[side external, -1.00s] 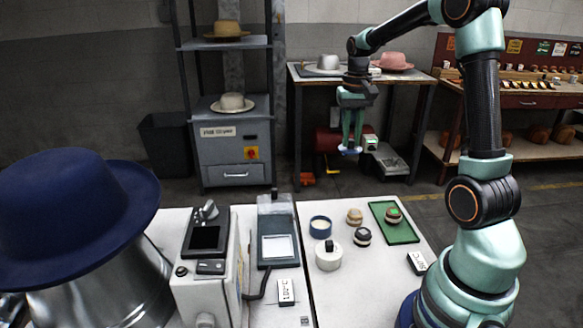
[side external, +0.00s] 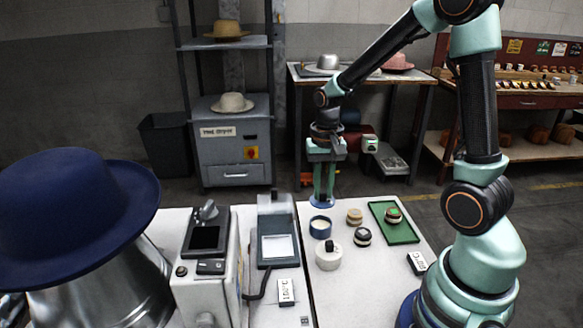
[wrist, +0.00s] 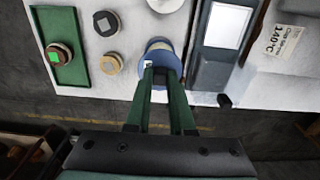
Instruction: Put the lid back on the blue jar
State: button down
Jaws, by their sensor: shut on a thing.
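My gripper (side external: 322,190) points down and is shut on the blue lid (side external: 322,202), a flat disc. In the side view the lid is held just above and slightly behind the open blue jar (side external: 320,229), with a small visible gap. The jar stands upright on the white table and shows a pale cream inside. In the wrist view the lid (wrist: 168,62) sits between the fingertips of my gripper (wrist: 160,74) and hides most of the jar; only a bit of the jar's far side shows past it.
A white jar with a dark knob (side external: 328,258) stands in front of the blue jar. Small round pots (side external: 355,216) and a green tray (side external: 404,232) lie to the right. A grey device with a pale panel (side external: 278,247) stands to the left.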

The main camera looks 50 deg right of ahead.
aim_at(323, 200)
jog(key=shift+f, duration=2.85)
jog(key=shift+f, duration=0.15)
jog(key=c, duration=0.7)
grip_release()
jog(key=o, duration=0.5)
jog(key=shift+r, duration=3.55)
